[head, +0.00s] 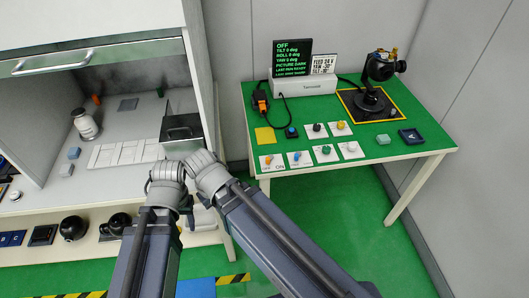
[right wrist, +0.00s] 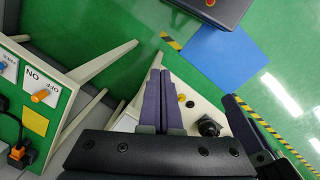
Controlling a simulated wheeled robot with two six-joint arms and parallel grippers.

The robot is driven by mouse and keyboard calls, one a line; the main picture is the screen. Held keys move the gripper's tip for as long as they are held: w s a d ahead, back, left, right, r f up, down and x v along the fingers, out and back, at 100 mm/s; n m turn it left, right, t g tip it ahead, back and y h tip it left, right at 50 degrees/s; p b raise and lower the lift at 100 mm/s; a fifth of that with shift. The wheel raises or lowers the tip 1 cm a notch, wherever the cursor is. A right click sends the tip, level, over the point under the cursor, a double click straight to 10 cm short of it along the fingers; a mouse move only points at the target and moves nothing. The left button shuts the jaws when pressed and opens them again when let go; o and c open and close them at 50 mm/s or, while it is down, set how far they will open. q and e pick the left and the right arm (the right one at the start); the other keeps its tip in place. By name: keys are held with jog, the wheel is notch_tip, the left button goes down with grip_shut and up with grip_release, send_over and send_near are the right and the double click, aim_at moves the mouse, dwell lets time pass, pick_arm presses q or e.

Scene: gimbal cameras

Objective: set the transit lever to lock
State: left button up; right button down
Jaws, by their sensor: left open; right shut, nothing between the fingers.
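Small lever plates lie at the front of the green table (head: 381,148). One has an orange lever (head: 267,160) with ON/OFF lettering, also in the right wrist view (right wrist: 40,96). Beside it is a plate with a blue lever (head: 298,156), partly cut off in the right wrist view (right wrist: 3,68); its lettering is too small to read surely, so I cannot confirm the transit lever or its setting. My left gripper (head: 168,180) is left of the table by the cabinet, its fingers mostly hidden. My right gripper (right wrist: 160,98) is shut and empty, off the table's left edge.
Green, yellow, white and black controls sit behind and right of those plates. A dark screen (head: 292,58) and a camera on a stand (head: 370,98) are at the back. A cabinet counter (head: 95,185) is at left, with a dark box (head: 182,128) near its edge.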

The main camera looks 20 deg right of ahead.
jog(key=shift+a, duration=0.2)
jog(key=w+d+r+m+h, duration=0.1)
jog(key=w+d+m+h, duration=0.2)
jog(key=w+d, duration=0.6)
jog(key=w+d+r+m+t+h+b, duration=0.1)
jog(key=w+d+r+m+h, duration=0.1)
jog(key=w+d+m, duration=0.6)
jog(key=w+d+h, duration=0.1)
jog(key=d, duration=0.2)
jog(key=shift+d, duration=0.2)
